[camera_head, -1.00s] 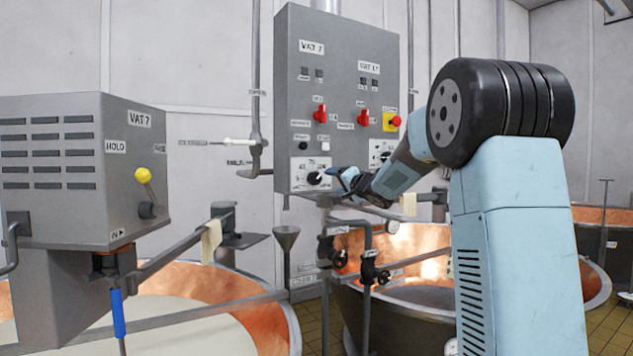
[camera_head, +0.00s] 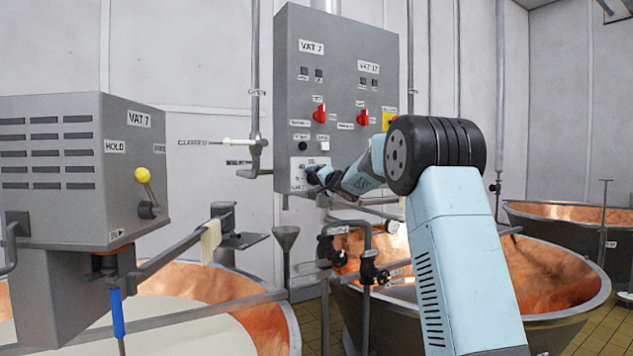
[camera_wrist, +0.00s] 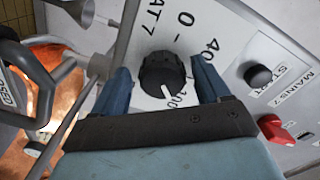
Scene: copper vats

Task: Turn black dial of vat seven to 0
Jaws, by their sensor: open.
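The black dial (camera_wrist: 163,74) of vat seven is on a pale plate on the control box, with a scale showing 0, 40 and 100. Its white pointer line faces toward the 100 end, away from the 0. My gripper (camera_wrist: 160,66) is open, with one blue finger on each side of the dial. Small gaps seem to remain between the fingers and the dial; I cannot tell if either touches. In the head view my gripper (camera_head: 316,179) is at the lower part of the box and hides the dial.
The grey control box (camera_head: 345,60) carries red switches (camera_head: 320,113) and a black start button (camera_wrist: 258,75) close by. A red mains switch (camera_wrist: 276,128) is at the right. Pipes, a funnel (camera_head: 286,238) and copper vats (camera_head: 555,270) are below.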

